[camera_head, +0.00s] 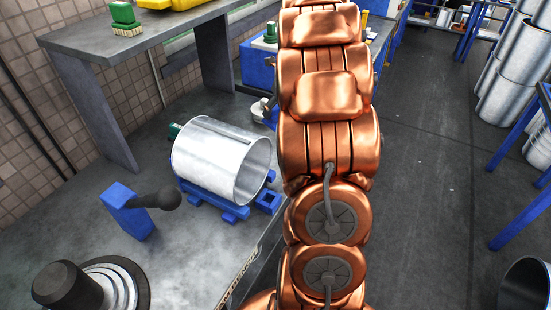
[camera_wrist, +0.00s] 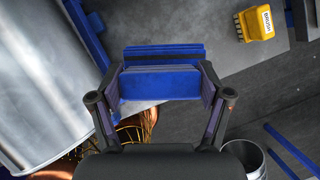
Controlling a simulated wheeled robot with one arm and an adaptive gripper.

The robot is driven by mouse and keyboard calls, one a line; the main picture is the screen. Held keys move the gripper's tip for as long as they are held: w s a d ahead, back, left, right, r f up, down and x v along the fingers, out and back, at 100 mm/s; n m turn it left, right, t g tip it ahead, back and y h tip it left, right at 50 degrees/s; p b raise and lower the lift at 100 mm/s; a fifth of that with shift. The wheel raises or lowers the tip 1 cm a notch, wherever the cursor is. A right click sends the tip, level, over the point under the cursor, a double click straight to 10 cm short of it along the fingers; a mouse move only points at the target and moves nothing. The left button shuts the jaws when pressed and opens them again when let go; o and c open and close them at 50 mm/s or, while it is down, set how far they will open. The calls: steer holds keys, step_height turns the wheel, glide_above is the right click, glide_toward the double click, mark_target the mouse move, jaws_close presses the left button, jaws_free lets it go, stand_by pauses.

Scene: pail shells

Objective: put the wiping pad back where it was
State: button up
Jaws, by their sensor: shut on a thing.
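My gripper (camera_wrist: 161,86) is shut on a blue block with a greyish top edge, which looks like the wiping pad (camera_wrist: 160,88), in the wrist view. The pad lies level between the two fingertips. Just beyond it is a blue stepped piece (camera_wrist: 164,50) at the edge of the grey surface. I cannot tell whether the pad touches it. In the head view my copper arm hides the gripper and the pad.
A shiny metal shell (camera_head: 222,160) lies on a blue cradle (camera_head: 205,198); it fills the left of the wrist view (camera_wrist: 40,90). A yellow brush (camera_wrist: 256,24) is at upper right there. A blue block (camera_head: 128,210) with a dark ball-ended handle stands on the bench.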

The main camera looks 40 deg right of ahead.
mark_target(277, 120)
steer(key=f+b, duration=0.4)
steer(key=f, duration=0.1)
steer(key=shift+w, duration=0.2)
steer(key=shift+f+p, duration=1.05)
steer(key=shift+f, duration=3.9)
steer(key=shift+f, duration=0.1)
steer(key=o, duration=1.1)
steer(key=shift+c, duration=0.2)
steer(key=b+v, duration=0.2)
steer(key=v, duration=1)
steer(key=shift+a, duration=0.1)
